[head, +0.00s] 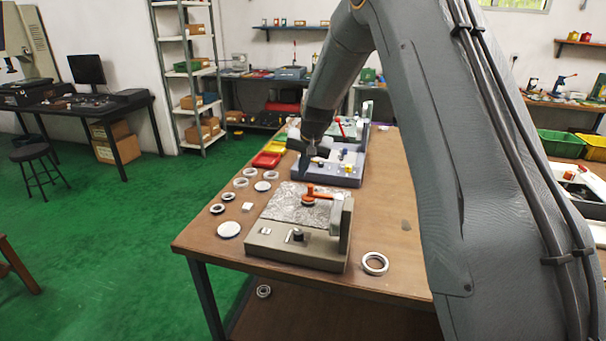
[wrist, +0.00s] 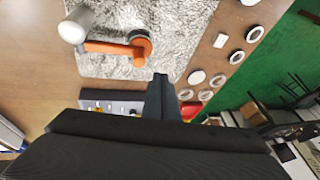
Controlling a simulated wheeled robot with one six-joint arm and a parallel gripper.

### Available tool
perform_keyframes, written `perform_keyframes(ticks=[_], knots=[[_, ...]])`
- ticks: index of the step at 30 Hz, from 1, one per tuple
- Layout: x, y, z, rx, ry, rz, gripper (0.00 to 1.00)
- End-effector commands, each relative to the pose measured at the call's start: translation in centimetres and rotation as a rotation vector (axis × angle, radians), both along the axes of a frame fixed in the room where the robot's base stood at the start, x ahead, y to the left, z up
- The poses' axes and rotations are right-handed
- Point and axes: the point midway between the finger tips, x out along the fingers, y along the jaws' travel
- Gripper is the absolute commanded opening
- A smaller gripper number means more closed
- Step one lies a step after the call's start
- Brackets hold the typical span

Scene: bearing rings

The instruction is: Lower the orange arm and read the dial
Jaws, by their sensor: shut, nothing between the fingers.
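The orange arm (head: 324,194) sits above a grey mottled plate (head: 285,204) on a grey-beige bench device (head: 275,246). In the wrist view the orange arm (wrist: 108,47) runs from a pale cylinder (wrist: 73,27) to a dark round piece (wrist: 141,42) over the plate (wrist: 185,35). I cannot tell whether the arm is raised or lowered. No readable dial face shows. My gripper (head: 311,151) is shut and empty, behind the device in the head view. In the wrist view its fingertips (wrist: 160,78) appear near the plate's edge, apart from the orange arm.
Several rings and discs, including a white disc (head: 229,230), lie left of the device on the wooden table (head: 395,225). Another ring (head: 375,263) lies to its right. A blue-grey tray (head: 340,180) and a red tray (head: 267,160) stand behind. My arm covers the table's right part.

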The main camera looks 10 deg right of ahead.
Motion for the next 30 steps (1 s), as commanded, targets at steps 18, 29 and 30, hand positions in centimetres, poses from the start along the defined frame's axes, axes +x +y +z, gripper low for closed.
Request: perform_keyframes(ticks=[18, 29, 30], knots=[[0.0, 6.9, 7.6, -0.001, -0.001, 0.001, 0.00], [0.0, 7.1, 7.9, 0.000, -0.001, 0.000, 0.00], [0.0, 7.1, 7.9, 0.000, -0.001, 0.000, 0.00]])
